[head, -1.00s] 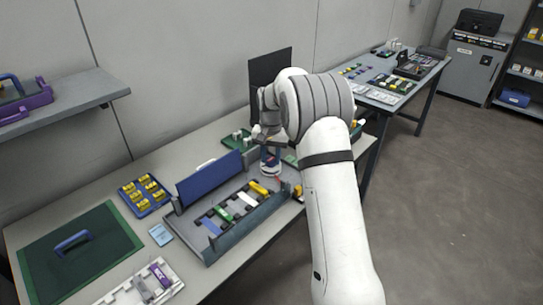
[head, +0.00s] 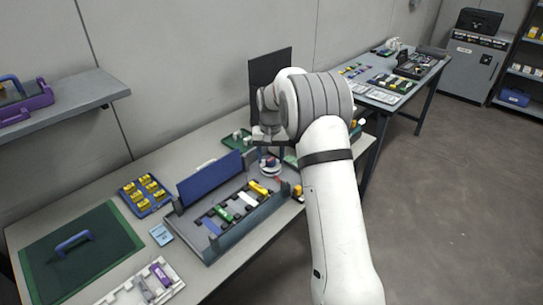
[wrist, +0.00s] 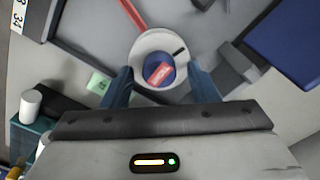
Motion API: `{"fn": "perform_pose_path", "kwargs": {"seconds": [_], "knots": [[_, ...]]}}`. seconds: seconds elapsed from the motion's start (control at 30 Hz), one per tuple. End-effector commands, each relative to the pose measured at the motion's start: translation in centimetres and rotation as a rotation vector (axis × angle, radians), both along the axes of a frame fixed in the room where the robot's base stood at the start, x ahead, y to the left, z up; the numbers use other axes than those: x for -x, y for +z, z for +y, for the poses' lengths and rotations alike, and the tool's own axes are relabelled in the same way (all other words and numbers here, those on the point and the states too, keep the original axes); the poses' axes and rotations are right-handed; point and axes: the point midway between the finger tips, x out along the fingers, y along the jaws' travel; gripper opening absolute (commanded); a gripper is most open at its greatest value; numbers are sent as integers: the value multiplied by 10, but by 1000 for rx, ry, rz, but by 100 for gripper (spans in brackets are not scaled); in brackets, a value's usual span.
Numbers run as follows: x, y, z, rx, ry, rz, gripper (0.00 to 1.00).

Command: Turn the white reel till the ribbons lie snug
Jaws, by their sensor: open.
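The white reel (head: 270,169) stands at the far end of the grey tray with the blue back panel. In the wrist view the reel (wrist: 145,42) has a blue centre with a red patch and a dark slot on its rim. A red ribbon (wrist: 131,14) runs from its edge. My gripper (head: 270,151) is above the reel and open. In the wrist view the blue fingers of my gripper (wrist: 158,76) are on either side of the reel's near part; I cannot tell whether they touch it. My arm hides part of the tray's right end.
The grey tray (head: 208,250) holds several coloured blocks in a row. A blue tray of yellow pieces (head: 145,194) and a green mat (head: 40,261) lie left. A dark upright panel (head: 268,70) stands behind my gripper.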

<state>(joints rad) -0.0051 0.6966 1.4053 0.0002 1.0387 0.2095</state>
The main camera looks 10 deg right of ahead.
Motion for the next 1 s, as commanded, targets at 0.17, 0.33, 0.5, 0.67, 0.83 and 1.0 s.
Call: {"fn": "perform_pose_path", "kwargs": {"seconds": [0.17, 0.33, 0.5, 0.67, 0.83, 1.0], "knots": [[0, 4, 0, 0, 0, 0, 54], [-1, 28, 0, 0, 0, -4, 54], [-1, 57, 0, 1, 0, -3, 54], [-2, 74, 0, 0, 0, -1, 54], [-1, 78, 0, 0, 0, 1, 54], [-1, 78, 0, 0, 0, 1, 54]]}}
